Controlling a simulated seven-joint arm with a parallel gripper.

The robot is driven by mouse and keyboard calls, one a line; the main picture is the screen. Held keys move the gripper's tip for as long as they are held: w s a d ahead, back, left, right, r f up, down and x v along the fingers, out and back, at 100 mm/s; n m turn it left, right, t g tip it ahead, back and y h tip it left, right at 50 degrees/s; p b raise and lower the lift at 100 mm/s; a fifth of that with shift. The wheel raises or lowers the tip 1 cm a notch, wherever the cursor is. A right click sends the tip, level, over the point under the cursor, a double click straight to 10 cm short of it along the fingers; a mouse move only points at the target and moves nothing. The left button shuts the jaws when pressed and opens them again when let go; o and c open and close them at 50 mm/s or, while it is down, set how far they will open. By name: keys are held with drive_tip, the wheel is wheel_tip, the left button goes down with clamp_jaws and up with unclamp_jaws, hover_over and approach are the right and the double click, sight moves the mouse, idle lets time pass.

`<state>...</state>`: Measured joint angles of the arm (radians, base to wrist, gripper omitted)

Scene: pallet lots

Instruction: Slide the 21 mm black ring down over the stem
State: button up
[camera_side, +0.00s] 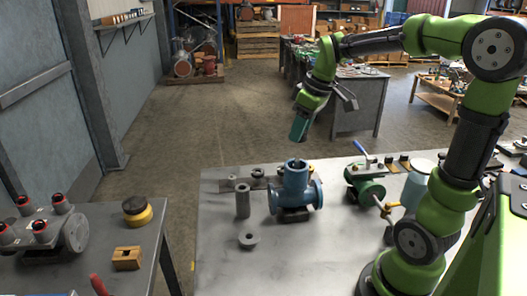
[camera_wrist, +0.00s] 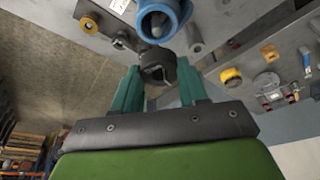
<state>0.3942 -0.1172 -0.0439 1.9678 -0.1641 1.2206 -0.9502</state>
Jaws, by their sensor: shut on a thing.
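My gripper (camera_side: 298,138) hangs above the blue valve body (camera_side: 297,188), apart from it, with its teal fingers pointing down. In the wrist view the fingers (camera_wrist: 160,74) are shut on a black ring (camera_wrist: 157,66). The ring is hardly visible in the side view. The valve body stands on the metal table, with its upright neck and a short stem (camera_side: 296,164) at the top. In the wrist view the blue body (camera_wrist: 175,8) shows its round opening and a grey stem (camera_wrist: 154,24) beyond the ring. The ring is off the stem.
A grey cylinder (camera_side: 242,202) and a grey flanged piece (camera_side: 249,240) stand left of the valve body. A green valve (camera_side: 367,183) with a blue handle stands to its right. The front of the table is clear.

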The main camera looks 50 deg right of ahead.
drive_tip(key=shift+f, duration=0.1)
idle(0.3)
drive_tip(key=shift+f, duration=2.25)
drive_tip(key=shift+f, duration=1.35)
drive_tip(key=o, duration=1.5)
drive_tip(key=shift+r, duration=3.55)
